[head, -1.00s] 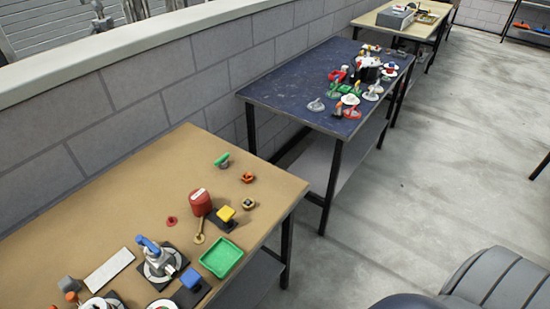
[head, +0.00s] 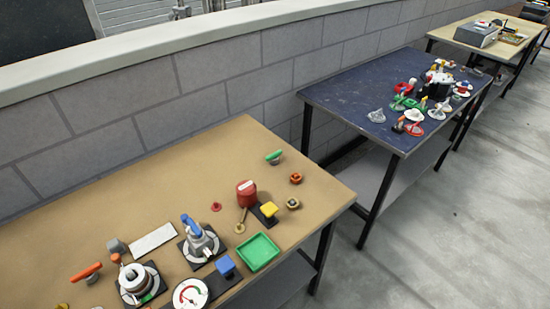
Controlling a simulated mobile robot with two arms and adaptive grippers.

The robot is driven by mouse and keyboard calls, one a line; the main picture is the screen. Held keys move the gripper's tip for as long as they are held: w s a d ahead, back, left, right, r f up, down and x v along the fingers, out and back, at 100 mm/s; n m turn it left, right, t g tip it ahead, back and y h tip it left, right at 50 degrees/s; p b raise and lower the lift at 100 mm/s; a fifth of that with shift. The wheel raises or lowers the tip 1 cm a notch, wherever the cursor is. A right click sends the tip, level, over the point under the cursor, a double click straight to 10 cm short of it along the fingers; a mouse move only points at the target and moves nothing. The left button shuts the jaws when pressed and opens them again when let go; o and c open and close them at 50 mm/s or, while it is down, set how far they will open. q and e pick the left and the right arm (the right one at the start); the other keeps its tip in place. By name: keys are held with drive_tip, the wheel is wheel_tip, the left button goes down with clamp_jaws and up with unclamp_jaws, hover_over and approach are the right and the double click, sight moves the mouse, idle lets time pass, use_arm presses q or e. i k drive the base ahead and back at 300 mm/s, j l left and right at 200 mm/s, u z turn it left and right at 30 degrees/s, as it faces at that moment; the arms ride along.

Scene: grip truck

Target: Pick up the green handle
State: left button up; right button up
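The green handle (head: 274,156) lies near the far right corner of the tan table (head: 160,184) in the head view. It looks like a small bar on a short dark stub, and nothing touches it. Neither of my grippers shows in the head view.
Near the handle stand a red cylinder (head: 246,194), small orange knobs (head: 296,178), a yellow-topped block (head: 268,210) and a green tray (head: 258,252). A blue-handled valve (head: 194,236) stands left. A cluttered dark blue table (head: 350,95) stands beyond a gap. A block wall (head: 215,78) runs behind; floor is clear at right.

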sight(276, 155)
drive_tip(key=i+l+u, duration=0.2)
drive_tip(key=l+u, duration=0.2)
drive_tip(key=l, duration=0.15)
drive_tip(key=i+l+u, duration=0.1)
drive_tip(key=l+u, duration=0.75)
drive_tip(key=l, duration=0.25)
